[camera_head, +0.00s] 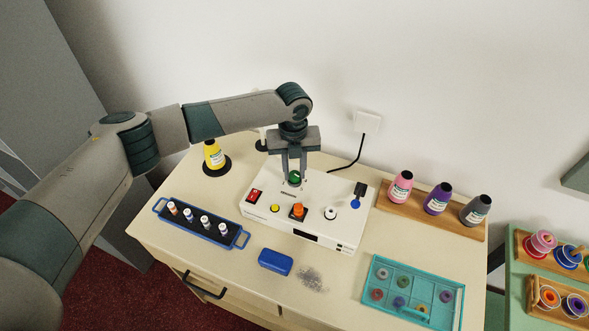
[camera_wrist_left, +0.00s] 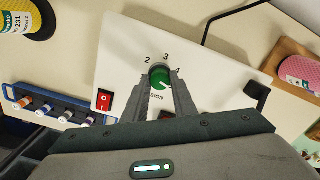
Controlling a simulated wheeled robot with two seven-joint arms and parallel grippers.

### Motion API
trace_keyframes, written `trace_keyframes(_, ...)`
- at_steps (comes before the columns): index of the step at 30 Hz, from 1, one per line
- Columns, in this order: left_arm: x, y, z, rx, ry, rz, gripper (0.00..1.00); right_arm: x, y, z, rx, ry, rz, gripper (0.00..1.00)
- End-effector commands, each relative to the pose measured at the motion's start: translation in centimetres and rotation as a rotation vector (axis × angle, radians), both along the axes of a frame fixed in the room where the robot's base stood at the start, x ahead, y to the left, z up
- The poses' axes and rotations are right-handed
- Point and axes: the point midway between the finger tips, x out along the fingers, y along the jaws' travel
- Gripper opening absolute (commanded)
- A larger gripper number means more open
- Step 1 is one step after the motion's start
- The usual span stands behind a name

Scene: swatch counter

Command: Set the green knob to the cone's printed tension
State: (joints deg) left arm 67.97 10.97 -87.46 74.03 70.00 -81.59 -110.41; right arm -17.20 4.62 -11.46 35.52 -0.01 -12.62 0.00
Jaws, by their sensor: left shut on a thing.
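The green knob (camera_head: 294,178) stands on top of the white machine (camera_head: 270,210). My left gripper (camera_head: 294,177) reaches down from above and is shut on the knob. In the left wrist view the green knob (camera_wrist_left: 160,76) sits between the two fingertips, with printed numbers 2, 3 and 4 around it and part of the word TENSION below. A white pointer line on the knob is partly visible, but its exact setting is hard to tell. A yellow cone (camera_head: 213,156) with a white label stands on a black base behind left; its print is too small to read fully. My right gripper is not in view.
The machine also carries a red switch (camera_head: 254,196), an orange knob (camera_head: 298,210) and a white knob (camera_head: 330,213). A blue rack (camera_head: 240,240) with small bottles lies left, a blue box (camera_head: 275,261) in front. Coloured cones stand on a wooden board (camera_head: 460,225) at right, near a teal tray (camera_head: 372,300).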

Motion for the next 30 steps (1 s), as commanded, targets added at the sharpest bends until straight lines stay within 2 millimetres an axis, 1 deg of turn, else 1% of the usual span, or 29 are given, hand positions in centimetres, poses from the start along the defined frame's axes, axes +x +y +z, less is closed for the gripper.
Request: trace_keyframes(30, 0.0, -0.1, 0.2, 0.000, -0.002, 0.953, 0.02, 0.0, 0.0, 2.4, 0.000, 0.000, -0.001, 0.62)
